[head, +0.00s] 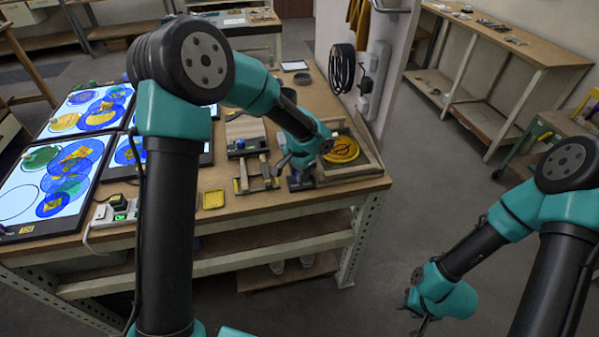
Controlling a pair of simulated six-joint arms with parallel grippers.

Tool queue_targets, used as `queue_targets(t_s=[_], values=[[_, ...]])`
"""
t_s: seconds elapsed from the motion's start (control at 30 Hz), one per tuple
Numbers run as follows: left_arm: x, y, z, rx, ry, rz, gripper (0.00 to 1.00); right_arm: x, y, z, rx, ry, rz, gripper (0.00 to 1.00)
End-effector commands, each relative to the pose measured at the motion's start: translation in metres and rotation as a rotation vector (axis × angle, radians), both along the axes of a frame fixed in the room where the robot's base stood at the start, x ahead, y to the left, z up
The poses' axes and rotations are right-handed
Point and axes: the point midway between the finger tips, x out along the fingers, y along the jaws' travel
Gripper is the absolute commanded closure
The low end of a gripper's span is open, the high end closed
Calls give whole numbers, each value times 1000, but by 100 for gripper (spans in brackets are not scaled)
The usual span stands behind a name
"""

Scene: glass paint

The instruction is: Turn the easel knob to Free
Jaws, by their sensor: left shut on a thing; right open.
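The easel (375,168) is a low wooden frame at the table's front right corner, with a yellow disc (342,150) bearing dark marks on it. My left gripper (287,172) reaches down at the easel's left side, beside a small dark block (301,183). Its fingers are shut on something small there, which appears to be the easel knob. The fingers and wrist hide the knob, so its setting cannot be read. My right gripper (418,312) is open and empty, low over the floor, well away from the table.
Lit panels with coloured glass discs (70,175) cover the table's left side. A small wooden stand (255,180), a yellow tray (213,200) and a power strip (115,213) lie near the front edge. A white partition (345,60) rises behind the easel. Open floor lies right of the table.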

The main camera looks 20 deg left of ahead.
Motion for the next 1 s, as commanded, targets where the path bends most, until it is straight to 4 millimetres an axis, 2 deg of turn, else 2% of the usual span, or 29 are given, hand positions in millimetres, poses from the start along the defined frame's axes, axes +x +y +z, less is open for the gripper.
queue_targets(t_s=[0.57,0.6,0.83,1.0], values=[[0,0,1,0,-2,-45,93,0,0,0,0,0,0,57],[0,0,1,0,-2,-45,65,0,0,0,0,0,0,57],[0,0,0,-1,-1,-44,43,0,0,0,0,0,0,57],[0,0,0,-1,-1,-43,43,0,0,0,0,0,0,57]])
